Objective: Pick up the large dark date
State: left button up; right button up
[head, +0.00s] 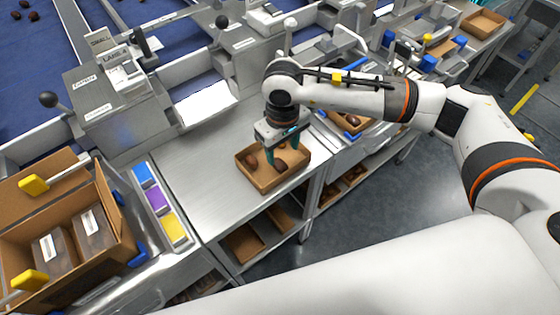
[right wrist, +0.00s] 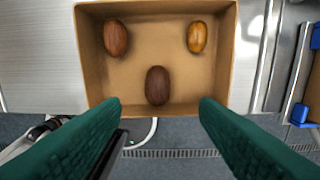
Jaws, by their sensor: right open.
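The large dark date (right wrist: 157,85) lies lengthwise in a shallow cardboard tray (right wrist: 90,80), near the tray edge closest to my fingers. In the head view the date (head: 281,165) lies near the tray's near side. A reddish-brown date (right wrist: 116,38) and a smaller amber date (right wrist: 197,37) lie apart from it in the same tray (head: 265,187). My right gripper (head: 282,153) is above the tray, pointing down. Its green fingers are open and empty, and the dark date shows between them in the wrist view (right wrist: 160,107). My left gripper is not in view.
The tray stands on a steel table (head: 190,175) with clear surface to its left. Blue, purple and yellow pads (head: 157,201) and a cardboard box (head: 120,235) are further left. A sorting machine with levers (head: 115,100) stands behind. Another tray (head: 350,122) sits at right.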

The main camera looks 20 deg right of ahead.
aim_at(280, 163)
jog(key=shift+f, duration=0.65)
jog(key=shift+a+f+p, duration=0.1)
jog(key=shift+f+p, duration=0.25)
jog(key=shift+p, duration=0.1)
notch_tip(280, 163, down, 4)
jog(key=shift+w+a+r+p, duration=0.1)
jog(key=shift+w+r+p, duration=0.1)
jog(key=shift+p, duration=0.65)
jog(key=shift+f, duration=0.45)
jog(key=c, duration=0.7)
